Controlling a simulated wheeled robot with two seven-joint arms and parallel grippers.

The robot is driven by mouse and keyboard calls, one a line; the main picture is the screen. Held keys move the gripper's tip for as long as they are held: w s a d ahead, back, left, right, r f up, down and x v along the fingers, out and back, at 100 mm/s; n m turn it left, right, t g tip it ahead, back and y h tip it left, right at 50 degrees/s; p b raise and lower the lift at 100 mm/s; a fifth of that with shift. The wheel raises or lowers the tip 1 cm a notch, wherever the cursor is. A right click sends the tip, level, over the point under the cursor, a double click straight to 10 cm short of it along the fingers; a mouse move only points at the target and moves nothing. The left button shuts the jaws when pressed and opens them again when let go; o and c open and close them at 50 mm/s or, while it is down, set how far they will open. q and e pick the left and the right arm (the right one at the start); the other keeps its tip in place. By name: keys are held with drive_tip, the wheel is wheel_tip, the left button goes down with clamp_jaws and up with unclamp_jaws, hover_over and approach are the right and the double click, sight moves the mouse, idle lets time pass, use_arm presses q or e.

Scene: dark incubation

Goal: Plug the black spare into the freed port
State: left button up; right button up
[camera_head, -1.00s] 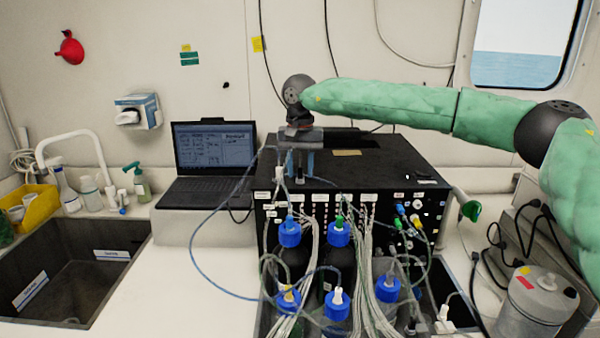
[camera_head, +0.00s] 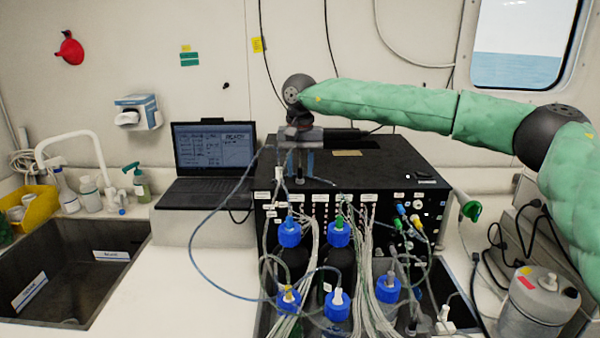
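The black instrument box (camera_head: 400,165) stands on the bench with a row of ports and labels along its front (camera_head: 330,200). My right gripper (camera_head: 301,168) hangs over the box's front left top edge, its blue-grey fingers pointing down. A small dark plug-like piece (camera_head: 299,179) shows at the fingertips, close to the front edge. It may be the black spare, but it is too small to be sure, and I cannot tell whether the fingers grip it. A pale connector (camera_head: 279,174) is just left of the fingers. The freed port cannot be made out. My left gripper is not in view.
Bottles with blue caps (camera_head: 338,235) and many thin tubes crowd the box's front. A blue-grey tube (camera_head: 192,240) loops out to the left. A laptop (camera_head: 213,160) stands left of the box, a sink (camera_head: 60,270) further left. A grey canister (camera_head: 540,300) is at right.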

idle(0.4)
clamp_jaws()
drive_tip(key=shift+r, duration=0.2)
drive_tip(key=shift+r+p, duration=0.55)
drive_tip(key=shift+r, duration=2.25)
